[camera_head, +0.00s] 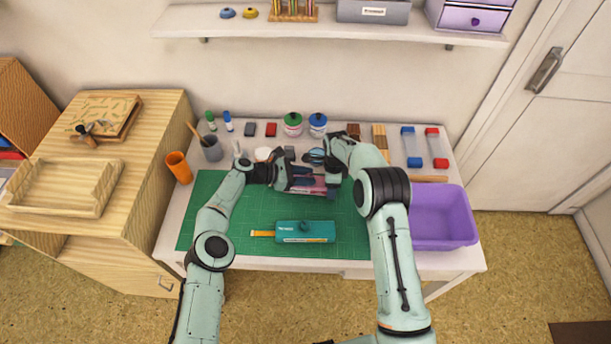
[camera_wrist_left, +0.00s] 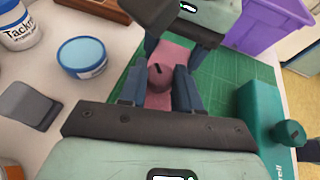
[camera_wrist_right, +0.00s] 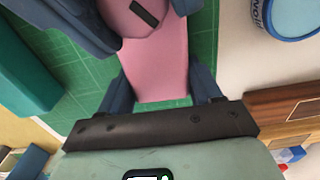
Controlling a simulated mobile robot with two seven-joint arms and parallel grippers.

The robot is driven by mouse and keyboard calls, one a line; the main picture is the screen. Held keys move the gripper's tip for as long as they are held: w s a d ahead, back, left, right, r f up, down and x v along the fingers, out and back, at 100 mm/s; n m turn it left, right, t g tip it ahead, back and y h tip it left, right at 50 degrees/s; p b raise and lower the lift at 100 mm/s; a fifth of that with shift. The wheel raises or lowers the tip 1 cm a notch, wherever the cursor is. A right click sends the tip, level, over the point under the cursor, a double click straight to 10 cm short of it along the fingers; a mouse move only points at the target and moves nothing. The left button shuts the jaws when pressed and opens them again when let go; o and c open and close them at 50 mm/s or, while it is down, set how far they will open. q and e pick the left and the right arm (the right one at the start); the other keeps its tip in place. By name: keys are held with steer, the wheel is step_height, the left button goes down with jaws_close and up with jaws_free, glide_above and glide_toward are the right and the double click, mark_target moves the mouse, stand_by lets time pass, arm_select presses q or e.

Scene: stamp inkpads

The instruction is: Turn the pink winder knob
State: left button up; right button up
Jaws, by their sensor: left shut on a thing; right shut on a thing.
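The pink winder (camera_head: 312,190) lies on the green cutting mat, largely hidden by my grippers in the head view. Its round pink knob (camera_wrist_left: 159,77) has a dark mark on top and sits between the fingers of my left gripper (camera_wrist_left: 158,88), which is shut on it. My right gripper (camera_wrist_right: 162,90) is shut on the pink body (camera_wrist_right: 158,70) of the winder, at the end away from the knob. The two grippers face each other closely over the winder.
A teal winder (camera_head: 318,238) with its own knob lies nearer on the green mat (camera_head: 215,220). A purple bin (camera_head: 445,245) stands at the right. Tubs, inkpads and bottles line the table's back. An orange cup (camera_head: 179,167) stands at the left.

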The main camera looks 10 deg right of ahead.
arm_select(q)
steer(key=o, duration=1)
steer(key=shift+f, duration=0.15)
steer(key=shift+o, duration=0.3)
steer(key=v, duration=1.2)
